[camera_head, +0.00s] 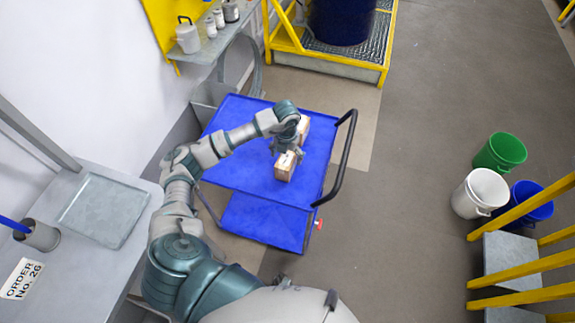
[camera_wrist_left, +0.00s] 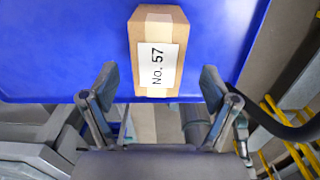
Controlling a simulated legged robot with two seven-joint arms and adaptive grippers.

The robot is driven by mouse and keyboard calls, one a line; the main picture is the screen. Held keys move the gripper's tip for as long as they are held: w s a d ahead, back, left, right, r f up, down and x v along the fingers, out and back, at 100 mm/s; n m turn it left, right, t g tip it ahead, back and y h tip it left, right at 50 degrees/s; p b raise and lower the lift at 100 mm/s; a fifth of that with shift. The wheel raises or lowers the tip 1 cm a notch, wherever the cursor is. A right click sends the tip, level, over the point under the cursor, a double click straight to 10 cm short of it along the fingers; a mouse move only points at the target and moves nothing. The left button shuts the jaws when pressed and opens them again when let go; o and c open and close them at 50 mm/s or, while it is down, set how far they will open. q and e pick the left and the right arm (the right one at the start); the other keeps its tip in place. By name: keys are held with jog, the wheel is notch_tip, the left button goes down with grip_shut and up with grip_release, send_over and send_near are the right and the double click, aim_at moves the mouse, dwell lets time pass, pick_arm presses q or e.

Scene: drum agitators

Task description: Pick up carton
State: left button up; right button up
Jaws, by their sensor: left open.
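The nearer carton (camera_head: 285,167) is just below my left gripper in the head view. My left gripper (camera_head: 287,148) is over the cart top, open and empty. In the left wrist view a carton (camera_wrist_left: 157,45) with a white "No. 57" label is ahead of the open fingers (camera_wrist_left: 160,78), roughly centred between them. My right gripper is not in view.
The blue cart (camera_head: 240,178) has a black handle (camera_head: 342,160) on its right. A grey table (camera_head: 65,255) with a tray (camera_head: 103,210) is at left. Green (camera_head: 500,151), white (camera_head: 480,193) and blue (camera_head: 531,201) buckets stand at right near yellow rails. Floor between is clear.

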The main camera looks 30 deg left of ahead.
pick_arm(q)
jog(key=f, duration=0.5)
jog(key=shift+w+a+f, duration=0.1)
jog(key=shift+a, duration=0.3)
jog(key=shift+d+f, duration=0.1)
jog(key=shift+f, duration=0.15)
jog(key=shift+d, duration=0.2)
jog(key=shift+r, duration=0.1)
jog(key=c, duration=1.2)
jog(key=shift+a, duration=0.15)
jog(key=shift+c, duration=0.9)
